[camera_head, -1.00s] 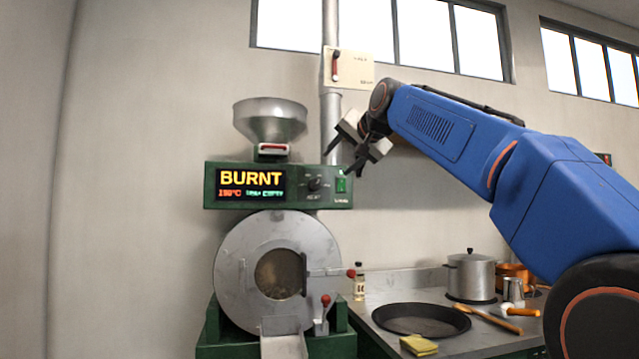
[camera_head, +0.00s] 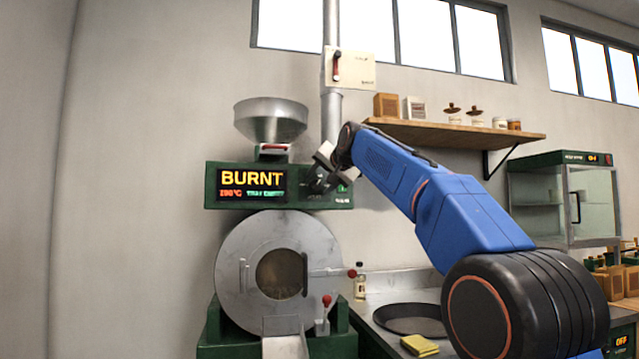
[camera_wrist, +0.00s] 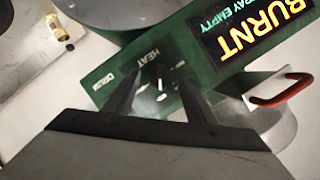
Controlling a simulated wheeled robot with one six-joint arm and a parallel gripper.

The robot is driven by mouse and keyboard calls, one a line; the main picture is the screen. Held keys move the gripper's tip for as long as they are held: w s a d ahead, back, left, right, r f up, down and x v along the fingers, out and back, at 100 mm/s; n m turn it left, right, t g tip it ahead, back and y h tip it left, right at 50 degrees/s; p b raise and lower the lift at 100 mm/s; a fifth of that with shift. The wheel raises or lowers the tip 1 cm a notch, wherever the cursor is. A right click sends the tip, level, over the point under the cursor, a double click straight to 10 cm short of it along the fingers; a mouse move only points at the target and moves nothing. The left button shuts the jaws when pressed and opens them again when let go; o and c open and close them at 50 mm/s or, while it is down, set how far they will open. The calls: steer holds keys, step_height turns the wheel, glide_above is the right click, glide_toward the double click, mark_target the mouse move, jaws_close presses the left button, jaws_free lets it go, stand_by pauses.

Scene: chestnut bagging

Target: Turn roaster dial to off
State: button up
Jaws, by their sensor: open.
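The roaster's green control panel (camera_head: 212,187) carries a display (camera_head: 252,184) reading BURNT in yellow, with smaller text below. The black heat dial shows in the wrist view (camera_wrist: 158,75), between my two fingers and beside the HEAT label. In the head view my gripper hides the dial. My gripper (camera_head: 322,182) is open at the panel's right part; it also shows in the wrist view (camera_wrist: 158,95), with a finger on each side of the dial. I cannot tell whether the fingers touch it. The jaws hold nothing that I can see.
A metal hopper (camera_head: 270,122) stands above the panel; its red handle (camera_wrist: 282,90) shows close by in the wrist view. The round drum door (camera_head: 235,250) is below. A pipe (camera_head: 331,115) with a lever box rises behind. A shelf (camera_head: 460,134) and counter lie right.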

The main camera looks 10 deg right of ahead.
steer(key=shift+w, duration=0.25)
steer(key=c, duration=1)
steer(key=shift+a, duration=0.1)
steer(key=shift+c, duration=0.2)
